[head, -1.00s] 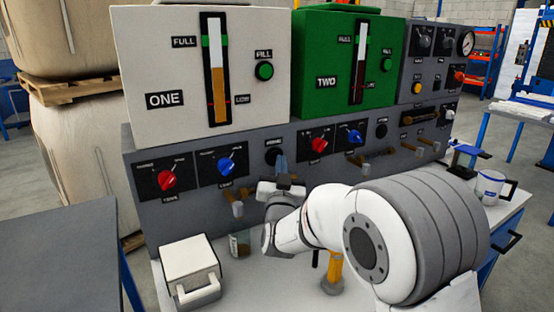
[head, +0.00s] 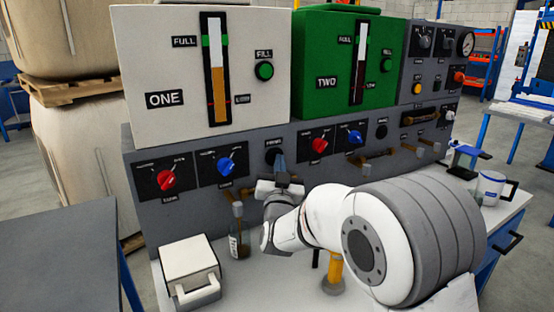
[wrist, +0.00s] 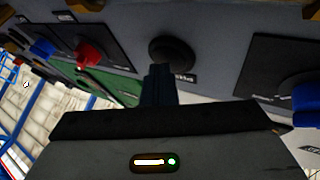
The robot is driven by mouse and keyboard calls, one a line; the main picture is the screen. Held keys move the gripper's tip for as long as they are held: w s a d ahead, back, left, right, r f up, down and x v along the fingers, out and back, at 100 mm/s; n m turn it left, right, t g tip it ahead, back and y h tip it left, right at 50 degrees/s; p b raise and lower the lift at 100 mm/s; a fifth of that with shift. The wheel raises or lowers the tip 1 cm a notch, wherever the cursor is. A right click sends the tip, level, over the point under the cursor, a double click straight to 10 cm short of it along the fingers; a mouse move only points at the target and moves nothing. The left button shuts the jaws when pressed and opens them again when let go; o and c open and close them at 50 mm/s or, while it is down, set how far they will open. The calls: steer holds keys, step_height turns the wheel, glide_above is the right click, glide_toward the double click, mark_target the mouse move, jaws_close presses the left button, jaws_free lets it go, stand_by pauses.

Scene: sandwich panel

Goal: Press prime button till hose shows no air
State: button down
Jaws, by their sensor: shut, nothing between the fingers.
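The black round prime button (head: 274,155) is on the grey panel below the white tank; it also shows in the wrist view (wrist: 172,50). Its label is partly hidden behind my fingers in the wrist view. My gripper (head: 280,165) is shut and empty, its fingertips (wrist: 158,70) right at the lower edge of the button in that picture. I cannot tell whether they touch it. A clear glass jar (head: 238,243) with a dark bottom stands below a brass-coloured spout (head: 237,208) left of my gripper. I cannot make out a hose or air in it.
The red knob (head: 166,180) and blue knob (head: 227,166) are left of the button; another red knob (head: 319,145) is close on its right. A white lidded box (head: 190,270) stands at the bench's front left. A yellow-bodied object (head: 334,268) stands beside my arm.

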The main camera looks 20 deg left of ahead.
steer(key=shift+d, duration=0.1)
steer(key=shift+s+d+b, duration=0.5)
steer(key=shift+b, duration=0.2)
steer(key=s+d+b, duration=0.3)
steer(key=shift+s+d, duration=0.15)
steer(key=shift+d, duration=0.25)
stand_by(0.4)
